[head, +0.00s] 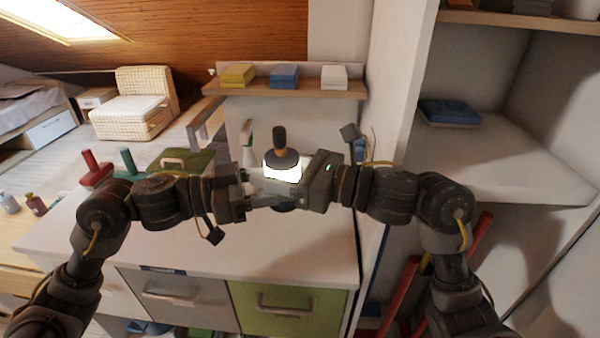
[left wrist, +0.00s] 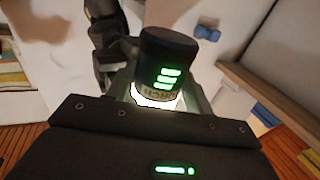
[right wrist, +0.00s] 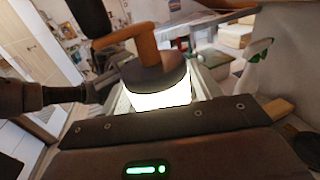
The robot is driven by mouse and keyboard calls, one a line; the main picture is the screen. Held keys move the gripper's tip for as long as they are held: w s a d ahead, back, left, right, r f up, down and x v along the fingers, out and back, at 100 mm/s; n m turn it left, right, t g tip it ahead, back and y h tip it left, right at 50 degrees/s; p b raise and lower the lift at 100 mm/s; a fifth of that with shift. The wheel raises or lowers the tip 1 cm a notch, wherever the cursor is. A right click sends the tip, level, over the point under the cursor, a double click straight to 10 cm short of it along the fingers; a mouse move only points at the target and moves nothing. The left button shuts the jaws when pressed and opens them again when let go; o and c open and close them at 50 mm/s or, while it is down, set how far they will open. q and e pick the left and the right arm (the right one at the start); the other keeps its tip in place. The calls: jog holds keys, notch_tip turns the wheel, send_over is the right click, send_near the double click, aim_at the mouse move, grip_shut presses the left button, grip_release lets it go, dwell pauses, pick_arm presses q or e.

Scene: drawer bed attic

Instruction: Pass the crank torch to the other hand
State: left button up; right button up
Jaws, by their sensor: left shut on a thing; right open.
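The crank torch (head: 281,160) is upright in the head view, with a dark cap, a brown crank handle on top and a glowing white middle. My left gripper (head: 262,190) is shut on it from the left. My right gripper (head: 300,185) is open and close against it from the right, its fingers around the glowing part. In the left wrist view the torch (left wrist: 168,58) shows its dark end with green bars and lettering. In the right wrist view the torch (right wrist: 155,75) shows its crank and lit band between the fingers. The exact finger contact is partly hidden by glare.
A white counter (head: 200,240) with grey and green drawers lies below the grippers. A wall shelf (head: 300,90) with yellow, blue and white stacks is behind. A tall white cabinet edge (head: 395,110) rises at right.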

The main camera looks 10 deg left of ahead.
jog(key=shift+w+a, duration=0.15)
jog(key=shift+a, duration=0.3)
jog(key=c, duration=0.7)
pick_arm(q)
jog(key=o, duration=1.1)
pick_arm(e)
jog(key=shift+c, duration=0.6)
pick_arm(q)
jog(key=shift+o, duration=0.2)
jog(key=shift+s, duration=0.1)
jog(key=shift+s+d, duration=0.1)
jog(key=shift+d, duration=0.05)
